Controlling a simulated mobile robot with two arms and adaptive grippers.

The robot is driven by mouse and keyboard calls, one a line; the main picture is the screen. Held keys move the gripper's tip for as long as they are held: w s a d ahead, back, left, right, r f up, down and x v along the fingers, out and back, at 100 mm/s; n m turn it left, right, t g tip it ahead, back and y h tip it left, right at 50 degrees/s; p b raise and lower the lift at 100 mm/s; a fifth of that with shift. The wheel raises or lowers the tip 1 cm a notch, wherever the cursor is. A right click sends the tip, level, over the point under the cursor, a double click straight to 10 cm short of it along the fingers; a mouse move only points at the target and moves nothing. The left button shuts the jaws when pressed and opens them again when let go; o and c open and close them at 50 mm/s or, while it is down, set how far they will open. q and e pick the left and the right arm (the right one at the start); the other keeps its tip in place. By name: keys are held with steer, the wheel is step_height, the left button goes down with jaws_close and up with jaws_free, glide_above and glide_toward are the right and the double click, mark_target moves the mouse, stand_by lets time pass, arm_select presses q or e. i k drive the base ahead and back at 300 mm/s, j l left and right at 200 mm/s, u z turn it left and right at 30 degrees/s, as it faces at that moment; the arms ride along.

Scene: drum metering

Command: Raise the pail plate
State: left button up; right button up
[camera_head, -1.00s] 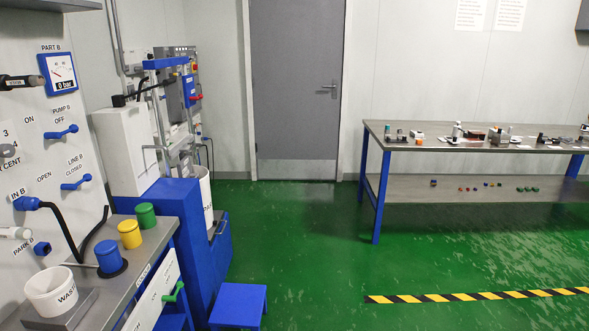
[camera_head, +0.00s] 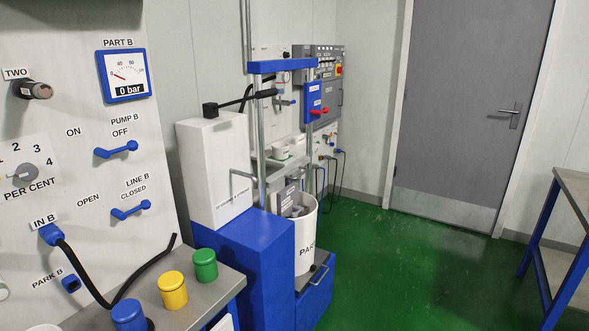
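The white pail (camera_head: 305,250), lettered "PART" as far as it shows, stands inside a lift frame with a blue crossbar (camera_head: 283,66) and upright metal posts. A grey part (camera_head: 291,204) shows at the pail's mouth; I cannot tell whether it is the pail plate. A blue control box (camera_head: 313,100) with a red lever (camera_head: 319,111) is fixed at the frame's right post. A black-handled lever (camera_head: 240,102) sits above the white cabinet (camera_head: 214,170). Neither of my grippers is in view.
A wall panel at left carries blue valve levers (camera_head: 117,149) and a gauge (camera_head: 123,76) reading 0 bar. A bench with blue, yellow and green capped jars (camera_head: 172,290) is in front. Green floor (camera_head: 400,275) is clear at right; a table (camera_head: 571,230) stands at the right edge.

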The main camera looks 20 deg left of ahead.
mark_target(286, 173)
steer(key=i+l+u, duration=0.2)
steer(key=u, duration=0.25)
steer(key=i+l+u, duration=0.3)
steer(key=u, duration=0.2)
steer(key=i+l+u, duration=0.25)
steer(key=l+u, duration=0.2)
steer(key=i+l+u, duration=0.15)
steer(key=l+u, duration=0.3)
steer(key=j, duration=0.1)
